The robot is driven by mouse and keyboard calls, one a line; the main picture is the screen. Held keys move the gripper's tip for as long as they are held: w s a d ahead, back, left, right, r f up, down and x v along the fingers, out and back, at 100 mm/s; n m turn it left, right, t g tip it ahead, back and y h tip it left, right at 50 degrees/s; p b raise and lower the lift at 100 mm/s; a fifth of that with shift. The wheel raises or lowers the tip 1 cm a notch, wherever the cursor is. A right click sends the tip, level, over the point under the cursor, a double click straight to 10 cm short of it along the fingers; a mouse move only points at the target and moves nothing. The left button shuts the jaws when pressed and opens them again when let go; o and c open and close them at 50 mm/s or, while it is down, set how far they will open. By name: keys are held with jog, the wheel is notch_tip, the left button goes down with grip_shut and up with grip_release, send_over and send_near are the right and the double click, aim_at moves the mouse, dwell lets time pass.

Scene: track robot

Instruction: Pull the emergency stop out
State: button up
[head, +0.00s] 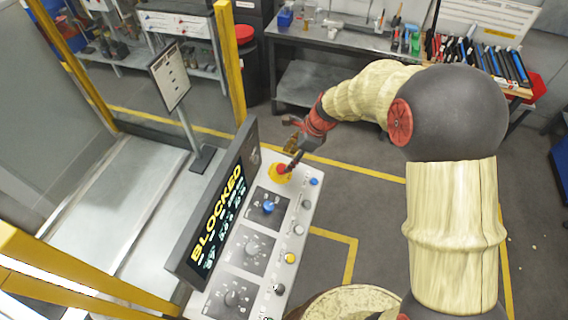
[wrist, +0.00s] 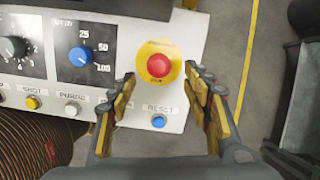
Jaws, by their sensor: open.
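The emergency stop (wrist: 159,65) is a red round button on a yellow disc, at the far end of the white control panel (head: 235,285). In the head view the emergency stop (head: 281,169) sits beside the screen's far end, partly near my fingers. My gripper (wrist: 164,100) is open, with a yellow-padded finger on each side. In the wrist view the red button lies beyond the fingertips, roughly centred between them, with nothing between the fingers. In the head view my gripper (head: 293,148) is close to the button. Whether a finger touches it cannot be told.
A screen (head: 218,215) reading BLOCKED stands along the panel's left side. Knobs, including a blue one (wrist: 80,55), line the panel. A yellow post (head: 229,65) and a workbench (head: 330,40) stand behind.

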aim_at(282, 167)
jog(key=x, duration=0.5)
jog(key=shift+a+f, duration=0.15)
jog(key=shift+f, duration=0.2)
jog(key=shift+c, duration=1.4)
grip_shut()
